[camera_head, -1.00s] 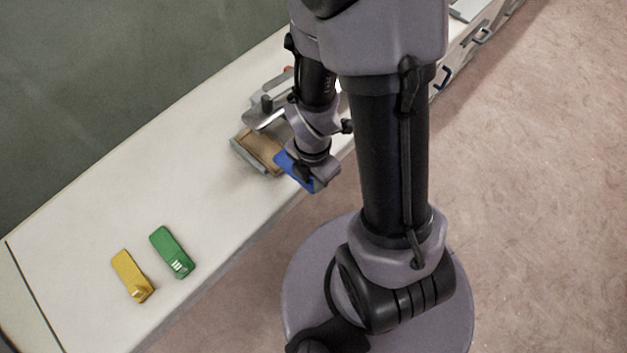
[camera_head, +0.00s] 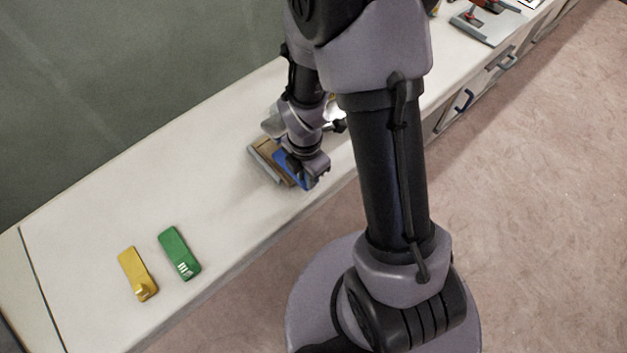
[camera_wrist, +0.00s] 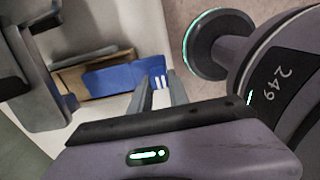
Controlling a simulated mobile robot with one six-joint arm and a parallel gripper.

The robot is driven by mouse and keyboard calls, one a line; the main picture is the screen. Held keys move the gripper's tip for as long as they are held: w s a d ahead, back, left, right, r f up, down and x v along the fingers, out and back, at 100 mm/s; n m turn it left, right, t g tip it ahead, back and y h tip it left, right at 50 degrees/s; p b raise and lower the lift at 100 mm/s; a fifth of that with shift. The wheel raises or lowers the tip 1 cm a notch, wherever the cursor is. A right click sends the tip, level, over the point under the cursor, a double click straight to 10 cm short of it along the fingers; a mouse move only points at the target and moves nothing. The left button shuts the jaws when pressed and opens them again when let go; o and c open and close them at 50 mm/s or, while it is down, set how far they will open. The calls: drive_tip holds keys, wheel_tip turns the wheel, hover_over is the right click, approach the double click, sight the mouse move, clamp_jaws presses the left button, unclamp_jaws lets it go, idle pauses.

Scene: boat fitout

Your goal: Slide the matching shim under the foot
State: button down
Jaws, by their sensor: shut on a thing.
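My gripper (camera_head: 310,178) is shut on the blue shim (camera_head: 289,166) at the bench's front edge. In the wrist view the fingers (camera_wrist: 160,85) grip the shim's near end, by its white stripes. The blue shim (camera_wrist: 118,76) reaches toward a brown wooden pad (camera_wrist: 82,82) with a grey rim. That pad (camera_head: 266,153) also shows in the head view. A green shim (camera_head: 178,252) with white stripes and a yellow shim (camera_head: 137,272) lie on the bench at lower left. My arm hides much of the fixture; I cannot tell whether the shim's tip is under the foot.
The white bench (camera_head: 100,228) has clear room between the loose shims and the wooden pad. A dark wall stands behind it. Drawer handles (camera_head: 463,100) stick out at the front, and tools (camera_head: 478,22) lie at the far right end.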

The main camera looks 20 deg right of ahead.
drive_tip(key=shift+w+a+f, duration=0.1)
drive_tip(key=shift+w+a, duration=0.15)
drive_tip(key=shift+w, duration=0.5)
drive_tip(key=shift+w+a+r, duration=0.1)
drive_tip(key=shift+w+a, duration=0.1)
drive_tip(key=shift+w, duration=0.5)
drive_tip(key=shift+w+a+f, duration=0.1)
drive_tip(key=shift+w+a, duration=0.15)
drive_tip(key=shift+w, duration=0.5)
drive_tip(key=c, duration=1.2)
unclamp_jaws()
drive_tip(key=shift+o, duration=0.2)
